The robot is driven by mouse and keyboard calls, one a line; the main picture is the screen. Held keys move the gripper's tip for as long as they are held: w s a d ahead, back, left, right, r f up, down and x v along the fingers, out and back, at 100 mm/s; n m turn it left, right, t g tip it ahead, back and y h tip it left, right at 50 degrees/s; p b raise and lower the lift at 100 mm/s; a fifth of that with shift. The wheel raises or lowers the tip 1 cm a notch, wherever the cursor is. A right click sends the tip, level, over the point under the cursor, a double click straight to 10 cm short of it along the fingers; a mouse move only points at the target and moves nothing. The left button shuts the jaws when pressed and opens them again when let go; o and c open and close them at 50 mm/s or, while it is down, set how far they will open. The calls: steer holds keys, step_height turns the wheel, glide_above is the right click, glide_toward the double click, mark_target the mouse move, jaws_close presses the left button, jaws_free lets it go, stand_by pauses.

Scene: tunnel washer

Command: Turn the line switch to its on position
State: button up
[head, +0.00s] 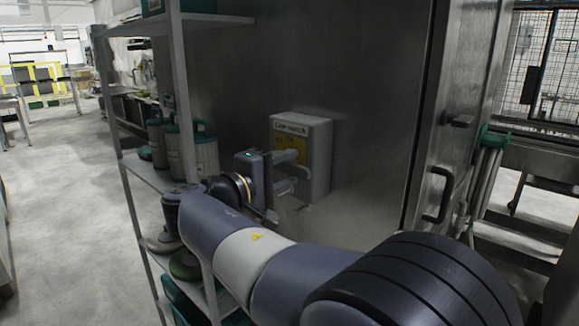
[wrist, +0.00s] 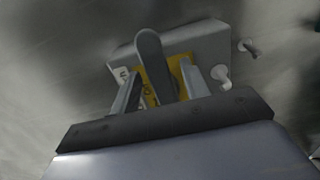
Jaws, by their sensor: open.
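The line switch is a pale grey box (head: 318,150) on a dark metal wall, with a label along its top and a yellow plate on its front. My gripper (head: 298,168) is in front of this box, with its jaws apart. In the wrist view the box (wrist: 205,42) is seen close up with its yellow plate. A dark grey lever (wrist: 149,50) stands out from the plate, between the two open fingers of my gripper (wrist: 160,68). I cannot tell whether either finger touches it. In the head view my gripper hides the lever.
A shelf rack (head: 150,177) with green-lidded canisters (head: 200,152) stands close to the left of my arm. A door handle (head: 437,195) sticks out to the right of the box. A light peg (wrist: 221,75) shows beside the box. Open floor (head: 60,200) lies at the left.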

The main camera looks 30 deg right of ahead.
steer(key=shift+w+d, duration=0.25)
steer(key=shift+d, duration=0.35)
steer(key=shift+c, duration=0.4)
jaws_close()
